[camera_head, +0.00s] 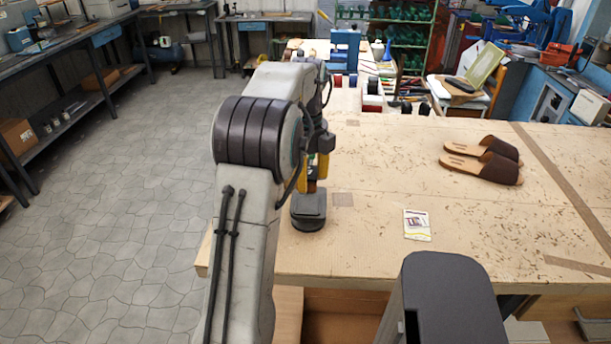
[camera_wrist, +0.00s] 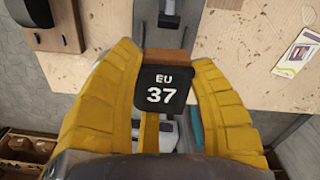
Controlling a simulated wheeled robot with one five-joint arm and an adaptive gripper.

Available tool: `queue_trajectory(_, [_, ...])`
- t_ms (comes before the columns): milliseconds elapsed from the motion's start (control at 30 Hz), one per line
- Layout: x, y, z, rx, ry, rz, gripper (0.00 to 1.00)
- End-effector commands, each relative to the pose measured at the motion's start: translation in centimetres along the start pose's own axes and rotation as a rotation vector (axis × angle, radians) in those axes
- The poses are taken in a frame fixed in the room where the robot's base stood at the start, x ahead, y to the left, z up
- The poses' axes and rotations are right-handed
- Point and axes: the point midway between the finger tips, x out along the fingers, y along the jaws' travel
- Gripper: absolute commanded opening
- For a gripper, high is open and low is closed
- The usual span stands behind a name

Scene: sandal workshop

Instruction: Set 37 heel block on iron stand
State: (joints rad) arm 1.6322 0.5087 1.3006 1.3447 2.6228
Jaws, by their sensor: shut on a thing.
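My gripper (camera_wrist: 164,85) has its yellow fingers shut on the heel block. The brown heel block (camera_wrist: 171,55) carries a black plate marked "EU 37", facing the wrist camera. In the head view my gripper (camera_head: 318,170) is partly hidden behind my arm, and its fingers point down. A dark grey stand (camera_head: 308,208), which looks like the iron stand, is on the bench just below the fingers. Grey metal (camera_wrist: 160,25) shows beyond the block in the wrist view. I cannot tell whether block and stand touch.
A card (camera_head: 417,224) and a pair of brown sandals (camera_head: 484,160) lie on the wooden bench (camera_head: 400,185), right of the stand. The bench's left edge is close by. A dark-and-brown object (camera_wrist: 52,22) is at the upper left of the wrist view.

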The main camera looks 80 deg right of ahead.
Motion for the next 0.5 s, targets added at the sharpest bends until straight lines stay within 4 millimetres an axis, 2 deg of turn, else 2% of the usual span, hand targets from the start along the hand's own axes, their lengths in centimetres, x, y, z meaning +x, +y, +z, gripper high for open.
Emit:
queue_trajectory(33, [0.7,0.0,0.0,-0.001,-0.001,0.0,0.14])
queue_trajectory(500, [4.5,0.0,0.0,-0.002,0.001,0.001,0.14])
